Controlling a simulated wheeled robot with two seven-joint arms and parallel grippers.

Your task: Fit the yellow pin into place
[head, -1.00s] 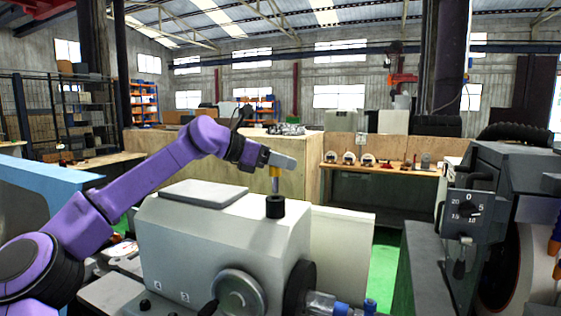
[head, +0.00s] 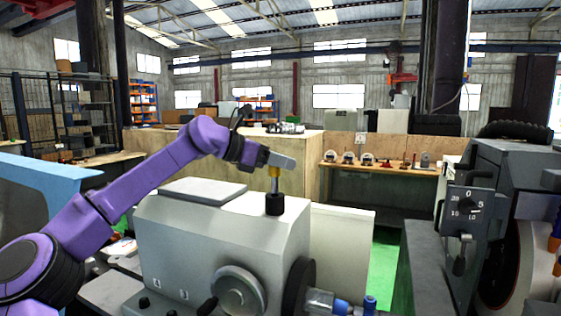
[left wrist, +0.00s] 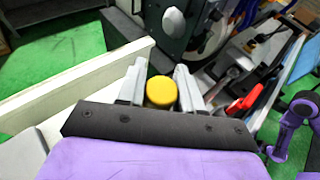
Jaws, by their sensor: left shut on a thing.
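The yellow pin (head: 274,172) is upright, with its lower end at the black round socket (head: 275,204) on top of the grey machine housing (head: 215,235). My left gripper (head: 280,161) is shut on the pin's upper part, above the socket. In the left wrist view the pin's round yellow top (left wrist: 161,92) sits between the two grey fingers of my left gripper (left wrist: 160,85). How deep the pin sits in the socket cannot be told. My right gripper does not show clearly in either view.
A flat grey plate (head: 203,190) lies on the housing, left of the socket. A handwheel (head: 238,290) is on the housing's front. A dark machine head with a dial (head: 468,210) stands at the right. Workbenches (head: 380,168) stand behind, with green floor between.

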